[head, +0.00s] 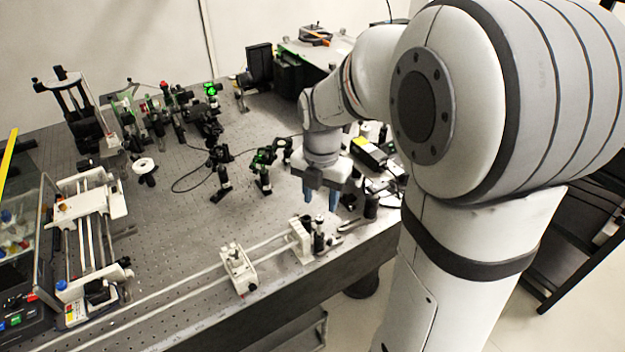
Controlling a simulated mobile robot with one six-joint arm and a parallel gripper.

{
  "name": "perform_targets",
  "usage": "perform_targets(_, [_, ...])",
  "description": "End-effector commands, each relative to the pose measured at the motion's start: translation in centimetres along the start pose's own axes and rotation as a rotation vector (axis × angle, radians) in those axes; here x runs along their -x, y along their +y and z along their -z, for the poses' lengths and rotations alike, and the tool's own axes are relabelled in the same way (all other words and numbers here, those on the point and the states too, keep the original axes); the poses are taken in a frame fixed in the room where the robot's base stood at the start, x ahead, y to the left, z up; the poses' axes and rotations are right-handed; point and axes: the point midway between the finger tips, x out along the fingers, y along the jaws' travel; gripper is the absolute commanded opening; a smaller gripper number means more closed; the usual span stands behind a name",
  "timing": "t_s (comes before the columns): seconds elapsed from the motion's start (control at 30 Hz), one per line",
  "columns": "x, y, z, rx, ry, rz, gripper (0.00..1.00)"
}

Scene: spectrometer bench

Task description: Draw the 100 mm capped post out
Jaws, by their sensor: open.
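My gripper (320,196) points down over the right part of the bench, its two blue fingertips apart and nothing seen between them. Below it, near the front edge, small dark upright posts (318,238) stand beside a white rail carriage (301,241). A short dark cylinder (371,206) stands to the right of the gripper. I cannot tell which of these, if any, is the 100 mm capped post. My gripper appears apart from all of them, and part of the bench behind it is hidden.
The perforated bench (190,215) holds several black optic mounts at the back and middle. A second white carriage (238,268) sits on the front rail. A white slide frame (92,210) stands at left. A yellow-and-black box (368,152) lies behind my gripper. The left-middle bench is mostly clear.

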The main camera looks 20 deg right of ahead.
Motion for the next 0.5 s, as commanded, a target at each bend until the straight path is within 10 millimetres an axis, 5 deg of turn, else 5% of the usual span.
perform_targets(0.5, [-6.3, 0.1, 0.0, 0.034, 0.006, 0.005, 0.43])
